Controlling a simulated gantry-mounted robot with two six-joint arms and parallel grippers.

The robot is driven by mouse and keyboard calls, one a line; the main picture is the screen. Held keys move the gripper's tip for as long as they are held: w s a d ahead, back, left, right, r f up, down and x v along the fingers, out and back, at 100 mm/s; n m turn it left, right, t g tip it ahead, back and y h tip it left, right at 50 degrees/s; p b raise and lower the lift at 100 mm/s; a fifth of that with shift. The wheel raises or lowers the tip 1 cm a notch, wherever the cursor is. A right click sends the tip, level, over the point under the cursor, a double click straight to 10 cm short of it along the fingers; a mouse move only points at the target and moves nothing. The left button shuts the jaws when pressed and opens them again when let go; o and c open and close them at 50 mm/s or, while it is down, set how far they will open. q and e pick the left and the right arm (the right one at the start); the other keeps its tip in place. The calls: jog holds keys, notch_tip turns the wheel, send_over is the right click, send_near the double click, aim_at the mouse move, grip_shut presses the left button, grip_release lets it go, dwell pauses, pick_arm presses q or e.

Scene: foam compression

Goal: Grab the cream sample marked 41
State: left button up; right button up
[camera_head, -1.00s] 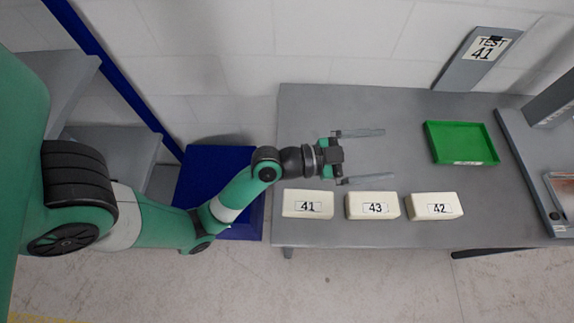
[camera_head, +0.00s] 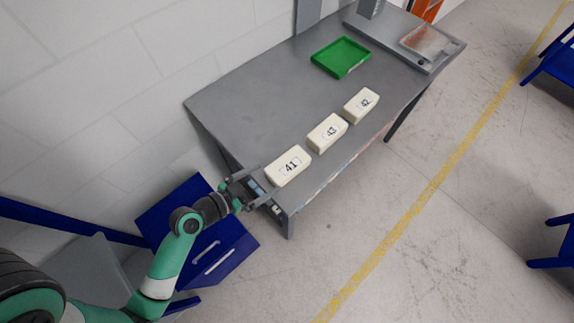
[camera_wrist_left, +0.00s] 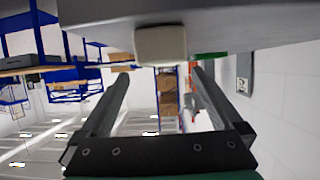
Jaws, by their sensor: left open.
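The cream sample marked 41 (camera_head: 289,166) lies on the grey table, nearest my left gripper in a row of three cream blocks. My left gripper (camera_head: 264,183) is open and empty at the table's near left end, just short of block 41. In the left wrist view a cream block (camera_wrist_left: 161,45) shows end-on beyond the open fingertips (camera_wrist_left: 158,72), roughly centred between them; its label is hidden there. My right gripper is not in view.
Samples 43 (camera_head: 328,133) and 42 (camera_head: 361,106) continue the row beside 41. A green tray (camera_head: 340,57) lies farther back on the table (camera_head: 235,105). A blue cabinet (camera_head: 222,250) stands by the table's left end. The table surface behind the row is clear.

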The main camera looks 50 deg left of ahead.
aim_at(286, 165)
pick_arm(q)
jog(key=x, duration=0.5)
jog(key=shift+w+r, duration=0.1)
jog(key=shift+w, duration=0.05)
jog(key=x, duration=0.5)
jog(key=shift+w+b, duration=0.1)
jog(key=shift+b, duration=0.3)
jog(key=c, duration=1)
jog(key=shift+r, duration=0.1)
jog(key=shift+c, duration=0.2)
jog(key=shift+r, duration=0.1)
jog(key=shift+r, duration=0.35)
notch_tip(286, 165, up, 3)
jog(key=shift+f+p, duration=0.25)
jog(key=shift+p, duration=0.55)
jog(key=w+d+r, duration=0.1)
jog(key=r, duration=0.1)
jog(key=w+r+p, duration=0.1)
jog(key=w+r, duration=0.1)
jog(key=w+d+r+p, duration=0.1)
jog(key=r, duration=0.1)
jog(key=shift+w+d+r, duration=0.15)
jog(key=shift+d+r, duration=0.05)
jog(key=shift+d, duration=0.2)
jog(key=w+d+r, duration=0.3)
jog(key=w+d, duration=0.2)
jog(key=w, duration=0.2)
